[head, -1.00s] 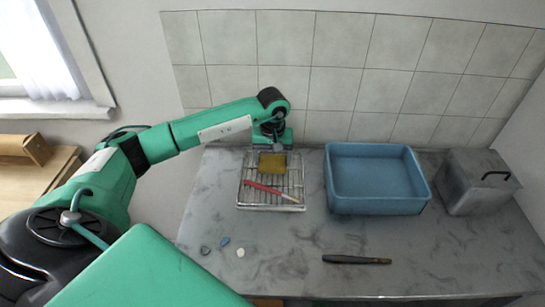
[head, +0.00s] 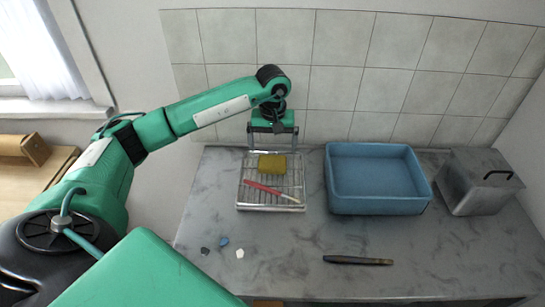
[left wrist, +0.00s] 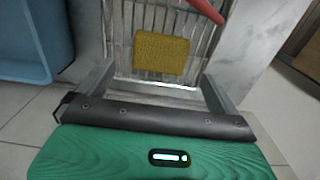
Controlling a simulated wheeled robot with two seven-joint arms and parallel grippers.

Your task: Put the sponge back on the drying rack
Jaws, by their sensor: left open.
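The yellow sponge (head: 272,164) lies on the wire drying rack (head: 290,205), toward its back end. It also shows in the left wrist view (left wrist: 160,54), lying on the rack's bars between my finger lines. My left gripper (head: 273,142) is open and empty, above and behind the sponge at the rack's back edge. In the left wrist view its two fingers (left wrist: 155,80) stand wide apart, one on each side of the sponge, not touching it. My right gripper is not in view.
A red-and-white stick-like tool (head: 268,189) lies on the rack in front of the sponge. A blue basin (head: 378,208) and a grey metal box (head: 478,182) stand to the right. A dark tool (head: 357,260) and small pieces (head: 224,241) lie on the grey counter (head: 290,260). The tiled wall is close behind.

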